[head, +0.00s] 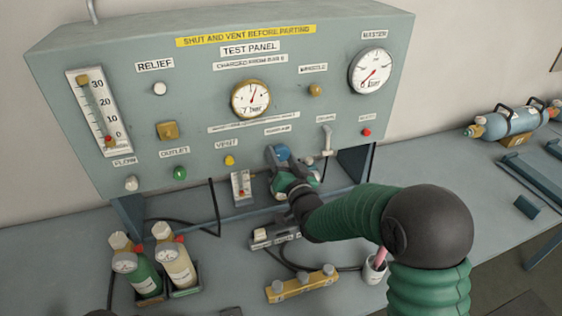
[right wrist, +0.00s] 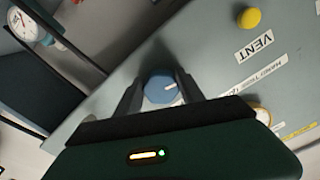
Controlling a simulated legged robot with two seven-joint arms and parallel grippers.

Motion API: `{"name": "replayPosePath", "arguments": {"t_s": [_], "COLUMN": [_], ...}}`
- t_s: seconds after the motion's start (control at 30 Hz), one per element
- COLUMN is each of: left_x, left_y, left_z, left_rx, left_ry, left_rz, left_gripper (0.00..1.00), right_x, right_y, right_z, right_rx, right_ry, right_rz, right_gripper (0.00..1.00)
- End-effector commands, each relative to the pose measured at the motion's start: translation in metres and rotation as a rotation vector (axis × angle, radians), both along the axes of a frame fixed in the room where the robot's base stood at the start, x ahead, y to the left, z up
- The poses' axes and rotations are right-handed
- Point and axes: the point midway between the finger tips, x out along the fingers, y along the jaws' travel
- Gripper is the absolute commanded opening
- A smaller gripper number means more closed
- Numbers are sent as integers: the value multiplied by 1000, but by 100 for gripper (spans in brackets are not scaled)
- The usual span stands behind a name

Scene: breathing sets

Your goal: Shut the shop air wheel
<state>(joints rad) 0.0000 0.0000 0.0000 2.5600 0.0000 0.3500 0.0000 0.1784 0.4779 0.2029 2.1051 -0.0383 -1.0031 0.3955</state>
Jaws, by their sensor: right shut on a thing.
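The test panel (head: 215,75) stands at the back of the bench. The blue shop air wheel (head: 282,152) is low on its face, right of the yellow vent knob (head: 230,160). My right gripper (head: 282,168) reaches it from the front and partly hides it. In the right wrist view, the blue wheel (right wrist: 159,88) sits between the two dark fingers (right wrist: 161,95), which are shut on it. A white mark on the wheel's face points toward the right finger. My left gripper does not show.
A grey lever (head: 327,140) and a red knob (head: 366,132) are right of the wheel. Two small bottles with gauges (head: 160,262) stand at the bench's front left.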

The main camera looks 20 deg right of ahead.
Motion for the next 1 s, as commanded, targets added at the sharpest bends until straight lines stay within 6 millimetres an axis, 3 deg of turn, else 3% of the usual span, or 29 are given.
{"name": "replayPosePath", "arguments": {"t_s": [0.4, 1.0], "left_x": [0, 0], "left_y": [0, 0], "left_z": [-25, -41], "left_rx": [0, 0], "left_ry": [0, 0], "left_rz": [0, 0], "left_gripper": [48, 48], "right_x": [0, 0], "right_y": [0, 1], "right_z": [-3, 0], "right_rx": [394, 962], "right_ry": [16, 37], "right_rz": [-3, -6], "right_gripper": [5, 5]}}
